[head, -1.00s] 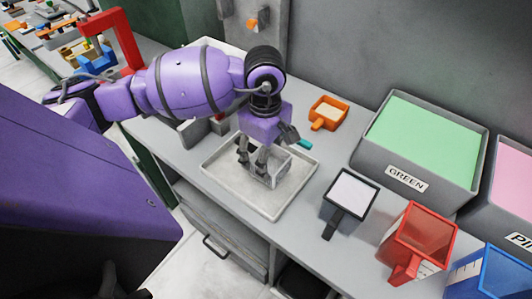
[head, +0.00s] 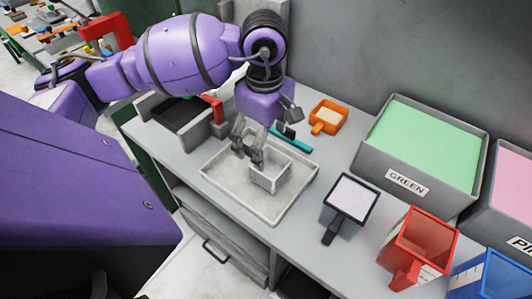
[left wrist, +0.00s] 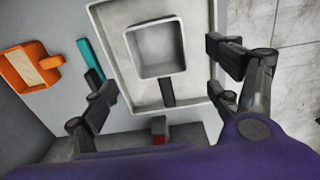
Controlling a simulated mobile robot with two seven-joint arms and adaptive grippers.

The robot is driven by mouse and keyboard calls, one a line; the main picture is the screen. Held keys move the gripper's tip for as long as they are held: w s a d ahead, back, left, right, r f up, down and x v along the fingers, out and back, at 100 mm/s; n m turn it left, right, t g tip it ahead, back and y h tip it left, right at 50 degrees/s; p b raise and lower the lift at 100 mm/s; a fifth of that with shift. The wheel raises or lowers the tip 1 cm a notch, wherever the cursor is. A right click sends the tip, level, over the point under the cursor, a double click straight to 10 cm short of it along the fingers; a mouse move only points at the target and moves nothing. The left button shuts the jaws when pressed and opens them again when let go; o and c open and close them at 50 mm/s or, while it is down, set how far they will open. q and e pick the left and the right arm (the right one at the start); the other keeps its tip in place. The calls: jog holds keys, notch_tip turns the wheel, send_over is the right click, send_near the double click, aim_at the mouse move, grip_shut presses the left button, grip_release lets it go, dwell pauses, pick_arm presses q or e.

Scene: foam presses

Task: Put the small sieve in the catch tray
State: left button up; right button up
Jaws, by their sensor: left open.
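The small sieve (head: 270,172), a light grey square box with mesh-like sides, sits inside the catch tray (head: 262,213), a shallow whitish tray on the bench. In the left wrist view the sieve (left wrist: 157,50) lies within the tray (left wrist: 112,35), with its dark handle pointing toward my gripper. My left gripper (head: 248,153) is just beside the sieve, above the tray. In the left wrist view the open fingers (left wrist: 163,88) are wide apart on either side of the handle, clear of it. My right gripper is not in view.
A teal bar (head: 290,141) lies behind the tray, near an orange scoop (head: 328,117). A black-framed square with a handle (head: 350,195), a red container (head: 420,240) and a green-filled bin (head: 425,140) stand to the right.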

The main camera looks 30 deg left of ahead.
pick_arm(q)
jog(key=shift+r, duration=2.6)
